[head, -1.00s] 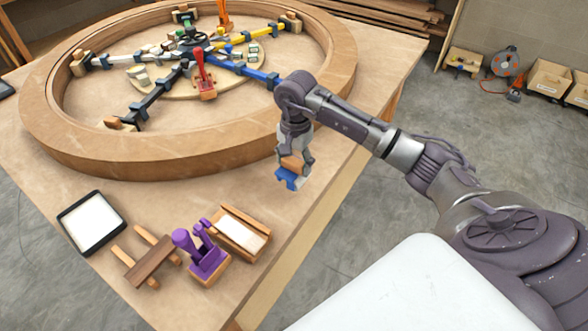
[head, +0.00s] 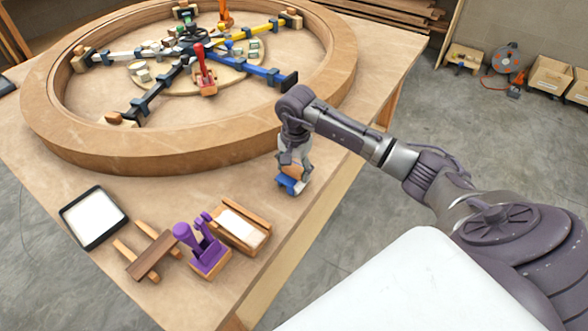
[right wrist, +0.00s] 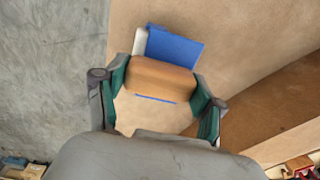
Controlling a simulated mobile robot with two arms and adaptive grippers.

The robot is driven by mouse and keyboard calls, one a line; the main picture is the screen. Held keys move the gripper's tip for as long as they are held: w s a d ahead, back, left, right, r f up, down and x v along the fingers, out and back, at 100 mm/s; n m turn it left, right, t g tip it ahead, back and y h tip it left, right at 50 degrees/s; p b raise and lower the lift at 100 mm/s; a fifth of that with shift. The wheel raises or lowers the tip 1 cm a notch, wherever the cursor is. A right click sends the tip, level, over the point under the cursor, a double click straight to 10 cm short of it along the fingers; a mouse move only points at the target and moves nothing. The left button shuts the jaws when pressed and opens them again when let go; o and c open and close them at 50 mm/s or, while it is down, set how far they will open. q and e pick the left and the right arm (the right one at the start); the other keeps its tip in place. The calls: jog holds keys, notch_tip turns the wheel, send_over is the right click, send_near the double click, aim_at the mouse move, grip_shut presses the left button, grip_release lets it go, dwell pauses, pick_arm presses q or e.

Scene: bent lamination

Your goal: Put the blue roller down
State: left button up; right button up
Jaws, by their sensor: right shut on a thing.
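The blue roller (head: 291,185) has a blue lower part and a wooden grip. It is at the right side of the wooden table, just outside the big wooden ring. My right gripper (head: 293,170) points down and is shut on the wooden grip. In the right wrist view the fingers (right wrist: 163,95) hold the wooden grip (right wrist: 162,76) from both sides, with the blue part (right wrist: 176,47) beyond it. The blue part is at or very near the tabletop; I cannot tell if it touches. My left gripper is not in view.
The wooden table (head: 60,175) holds the large wooden ring (head: 200,148) behind the roller. In front are a purple tool (head: 207,255), a wooden tray with a white pad (head: 240,226), a wooden stand (head: 150,255) and a black-framed white pad (head: 93,217). The table's right edge is close.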

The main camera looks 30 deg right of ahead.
aim_at(295, 166)
jog(key=shift+s+f, duration=0.25)
jog(key=shift+f, duration=0.25)
jog(key=shift+c, duration=0.5)
jog(key=o, duration=1.5)
jog(key=shift+w+f, duration=0.15)
jog(key=shift+w, duration=0.05)
jog(key=shift+o, duration=0.2)
jog(key=shift+r, duration=0.2)
jog(key=shift+r, duration=0.15)
jog(key=shift+r+p, duration=0.8)
jog(key=shift+p, duration=0.2)
notch_tip(295, 166, up, 10)
jog(key=b, duration=0.3)
jog(key=shift+d+f, duration=0.1)
jog(key=shift+s+r, duration=0.1)
jog(key=shift+r, duration=0.7)
